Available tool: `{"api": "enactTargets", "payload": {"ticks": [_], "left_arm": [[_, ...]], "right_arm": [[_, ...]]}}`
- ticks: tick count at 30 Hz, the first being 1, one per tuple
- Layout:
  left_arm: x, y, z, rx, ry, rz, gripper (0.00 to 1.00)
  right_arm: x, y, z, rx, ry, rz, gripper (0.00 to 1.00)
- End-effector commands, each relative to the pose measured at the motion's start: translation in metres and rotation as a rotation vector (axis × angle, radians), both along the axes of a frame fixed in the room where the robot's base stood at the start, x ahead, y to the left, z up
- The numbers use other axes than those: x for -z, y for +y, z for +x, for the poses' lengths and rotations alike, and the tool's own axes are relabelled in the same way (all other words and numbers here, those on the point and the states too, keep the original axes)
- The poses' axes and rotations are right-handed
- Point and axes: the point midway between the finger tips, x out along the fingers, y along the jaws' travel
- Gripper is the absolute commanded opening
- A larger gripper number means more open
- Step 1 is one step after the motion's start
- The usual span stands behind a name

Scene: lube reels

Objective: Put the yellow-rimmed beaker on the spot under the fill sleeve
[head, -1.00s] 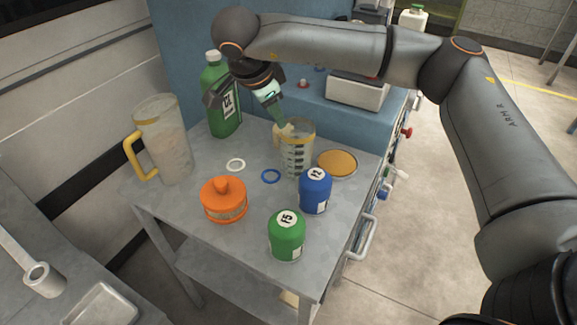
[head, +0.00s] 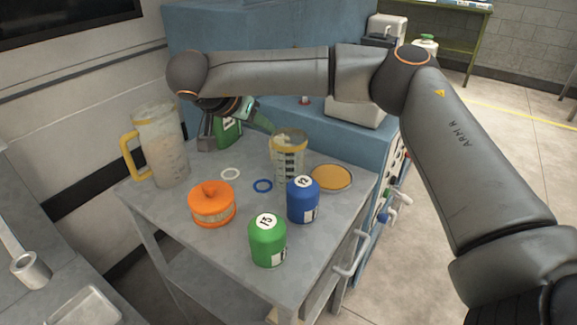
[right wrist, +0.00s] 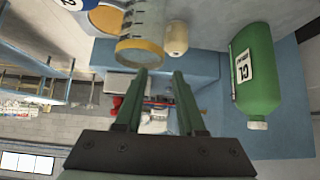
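The yellow-rimmed beaker (head: 288,158), clear with dark graduation marks, stands upright on the grey metal cart, behind the blue can. It also shows in the right wrist view (right wrist: 140,48), just past the left fingertip. My right gripper (head: 266,124) reaches in from behind the beaker, its fingers beside the rim on the left. In the right wrist view it is open (right wrist: 158,73), with nothing between its fingers. I cannot make out the fill sleeve or the spot under it. My left gripper is not in view.
A yellow-handled jug (head: 163,147) stands left. A green bottle (right wrist: 255,75) stands behind. White (head: 230,174) and blue rings (head: 262,186) lie flat.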

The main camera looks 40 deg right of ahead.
Motion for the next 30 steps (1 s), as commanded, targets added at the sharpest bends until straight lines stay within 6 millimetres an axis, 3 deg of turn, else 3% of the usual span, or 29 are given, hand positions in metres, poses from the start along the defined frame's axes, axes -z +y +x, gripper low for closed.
{"api": "enactTargets", "payload": {"ticks": [15, 24, 30], "left_arm": [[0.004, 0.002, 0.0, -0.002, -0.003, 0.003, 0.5], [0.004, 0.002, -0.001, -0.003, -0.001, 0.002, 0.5], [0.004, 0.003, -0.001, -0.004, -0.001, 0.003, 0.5]], "right_arm": [[0.042, -0.038, 0.019, 0.001, 0.0, 0.001, 0.39], [0.046, -0.042, 0.022, -0.001, -0.001, 0.0, 0.39], [0.046, -0.042, 0.022, -0.001, 0.0, 0.001, 0.18]]}}
